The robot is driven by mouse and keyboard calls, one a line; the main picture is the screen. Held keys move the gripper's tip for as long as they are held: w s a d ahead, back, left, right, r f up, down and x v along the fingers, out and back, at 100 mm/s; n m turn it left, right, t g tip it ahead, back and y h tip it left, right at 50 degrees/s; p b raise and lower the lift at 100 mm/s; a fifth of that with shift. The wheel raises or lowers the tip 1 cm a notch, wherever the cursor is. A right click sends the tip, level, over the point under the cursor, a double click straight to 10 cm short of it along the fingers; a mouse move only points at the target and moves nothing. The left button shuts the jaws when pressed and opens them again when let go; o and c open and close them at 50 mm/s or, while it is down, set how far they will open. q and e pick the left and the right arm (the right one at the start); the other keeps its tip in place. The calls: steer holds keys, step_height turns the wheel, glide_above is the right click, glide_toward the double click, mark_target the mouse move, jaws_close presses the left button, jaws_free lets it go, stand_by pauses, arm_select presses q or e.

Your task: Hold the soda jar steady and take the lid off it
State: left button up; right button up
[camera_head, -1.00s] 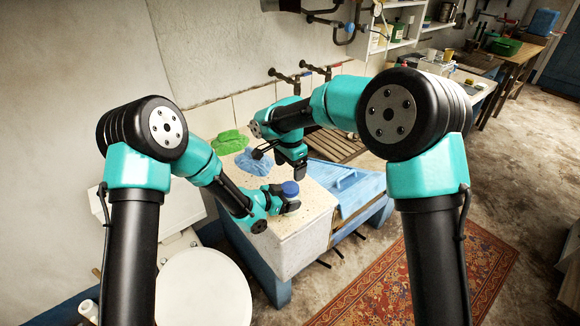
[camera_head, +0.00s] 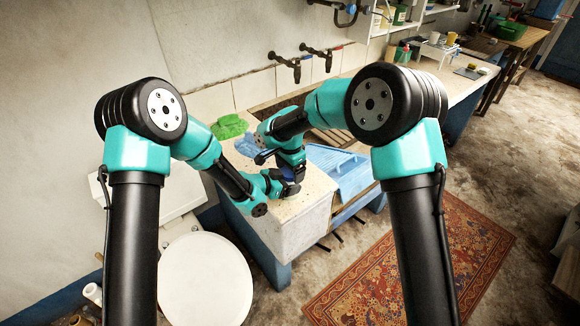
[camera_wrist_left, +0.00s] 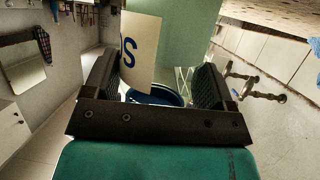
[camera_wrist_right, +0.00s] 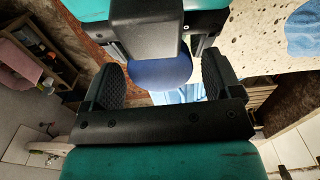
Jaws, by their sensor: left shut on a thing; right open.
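The soda jar's white label with blue lettering (camera_wrist_left: 140,50) shows between my left gripper's fingers in the left wrist view. My left gripper (camera_head: 286,188) is shut on the jar above the pale speckled stone top. The jar's round blue lid (camera_wrist_right: 160,73) shows in the right wrist view and is partly covered by my left gripper there. My right gripper (camera_wrist_right: 162,85) is open, with its fingers apart on either side of the lid. I cannot tell whether they touch it. In the head view my right gripper hides most of the jar.
A green cloth (camera_head: 231,126) and a blue cloth (camera_head: 246,146) lie behind the grippers on the stone top (camera_head: 305,215). A blue ribbed board (camera_head: 340,172) is to the right. Taps (camera_head: 285,62) stick out from the wall behind.

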steer(key=shift+c, duration=0.4)
steer(key=c, duration=0.9)
steer(key=shift+o, duration=0.2)
steer(key=shift+n, duration=1.8)
steer(key=o, duration=1)
steer(key=shift+r, duration=2.3)
